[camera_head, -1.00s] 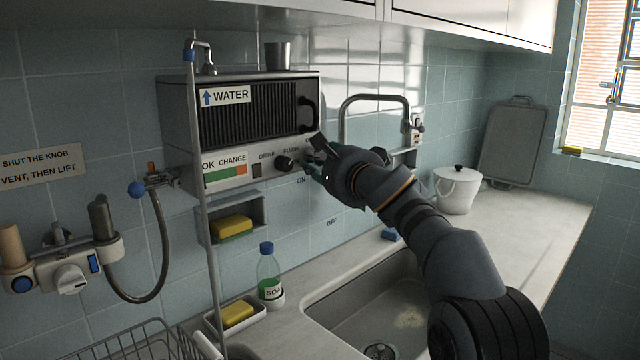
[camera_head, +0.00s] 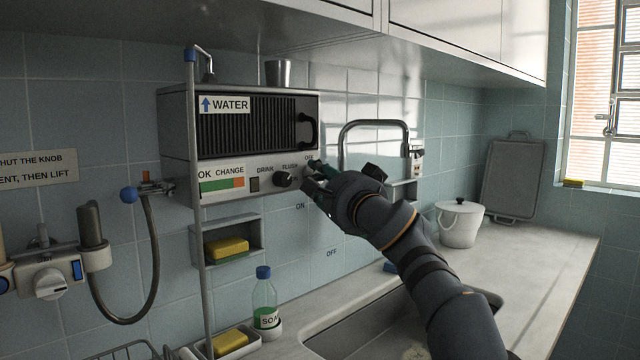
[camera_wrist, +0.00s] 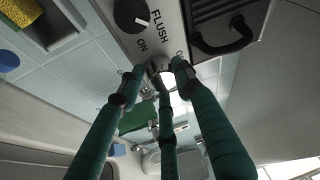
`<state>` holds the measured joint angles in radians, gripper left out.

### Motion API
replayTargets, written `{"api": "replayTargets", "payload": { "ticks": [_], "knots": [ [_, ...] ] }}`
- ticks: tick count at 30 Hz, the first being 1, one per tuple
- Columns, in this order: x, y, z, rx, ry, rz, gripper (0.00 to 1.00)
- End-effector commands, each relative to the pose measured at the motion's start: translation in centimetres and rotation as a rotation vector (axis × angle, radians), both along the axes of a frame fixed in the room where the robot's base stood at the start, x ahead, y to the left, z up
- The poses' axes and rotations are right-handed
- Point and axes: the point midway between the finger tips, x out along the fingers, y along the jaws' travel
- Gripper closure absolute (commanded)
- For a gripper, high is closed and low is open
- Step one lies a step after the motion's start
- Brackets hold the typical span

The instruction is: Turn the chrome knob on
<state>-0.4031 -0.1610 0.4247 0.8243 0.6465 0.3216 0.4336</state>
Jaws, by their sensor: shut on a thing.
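The chrome knob (camera_wrist: 156,66) shows in the wrist view as a small shiny piece on the panel's edge, between my fingertips and mostly covered by them. In the head view the fingers hide it, at the lower right of the water unit (camera_head: 178,130). My gripper (camera_head: 318,180) has green fingers and is shut on the knob; it also shows in the wrist view (camera_wrist: 155,75). An "OFF" label is just above the fingers and an "ON" label below left. The knob's exact angle cannot be told.
A black knob (camera_head: 283,179) marked FLUSH sits close left of my fingers. A bent faucet (camera_head: 375,124) rises just behind my gripper. Below are the sink (camera_head: 345,335) and a soap bottle (camera_head: 265,300). A white lidded pot (camera_head: 459,223) stands on the right counter.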

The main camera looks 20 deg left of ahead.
Motion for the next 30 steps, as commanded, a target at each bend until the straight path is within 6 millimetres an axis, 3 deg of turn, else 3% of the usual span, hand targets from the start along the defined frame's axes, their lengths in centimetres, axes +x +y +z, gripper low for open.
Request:
{"api": "replayTargets", "payload": {
  "ticks": [1, 8, 9, 16, 30],
  "knots": [
    [0.05, -0.48, 0.83, 0.007, -0.018, -0.01, 0.92],
    [0.0, -0.46, 0.9, 0.007, -0.018, -0.01, 0.92],
    [0.0, -0.46, 0.91, 0.007, -0.018, -0.01, 0.64],
    [0.0, -0.35, 0.71, 0.006, -0.014, -0.008, 0.51],
    [-0.54, -0.56, 0.29, 0.004, -0.006, -0.001, 0.5]
  ]
}}
